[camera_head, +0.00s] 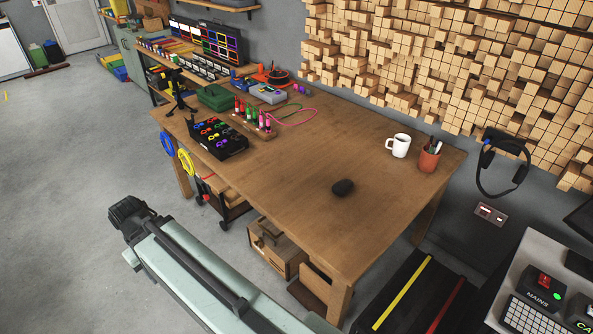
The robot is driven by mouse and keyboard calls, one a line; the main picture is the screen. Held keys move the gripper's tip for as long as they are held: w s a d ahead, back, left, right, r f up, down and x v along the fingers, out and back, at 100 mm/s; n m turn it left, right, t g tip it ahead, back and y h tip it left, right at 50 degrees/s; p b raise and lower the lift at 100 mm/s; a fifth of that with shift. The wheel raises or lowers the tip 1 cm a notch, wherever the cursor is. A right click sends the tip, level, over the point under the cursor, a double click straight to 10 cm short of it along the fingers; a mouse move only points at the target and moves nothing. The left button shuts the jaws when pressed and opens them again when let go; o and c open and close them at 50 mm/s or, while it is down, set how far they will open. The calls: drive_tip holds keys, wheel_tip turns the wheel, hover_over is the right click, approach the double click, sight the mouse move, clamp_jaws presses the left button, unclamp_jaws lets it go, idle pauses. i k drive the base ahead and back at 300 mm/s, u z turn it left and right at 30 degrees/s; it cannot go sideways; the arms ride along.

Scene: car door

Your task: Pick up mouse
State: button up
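The mouse (342,187) is a small, dark, rounded thing lying on the wooden table (310,220), right of the table's middle. Bare wood surrounds it on all sides. No fingers of my gripper show in this view, so whether it is open or shut is hidden. A pale green link with a black ribbed end, which looks like part of my arm, crosses the lower left in front of the table, well apart from the mouse.
A white mug (401,146) and an orange pen cup (429,158) stand behind the mouse, to its right. A black tool box (217,137), a rack of coloured markers (254,124) and a green case (214,97) fill the table's left. Headphones (503,165) hang on the wall.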

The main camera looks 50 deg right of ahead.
sight(340, 187)
drive_tip(key=i, duration=0.95)
drive_tip(key=z, duration=0.4)
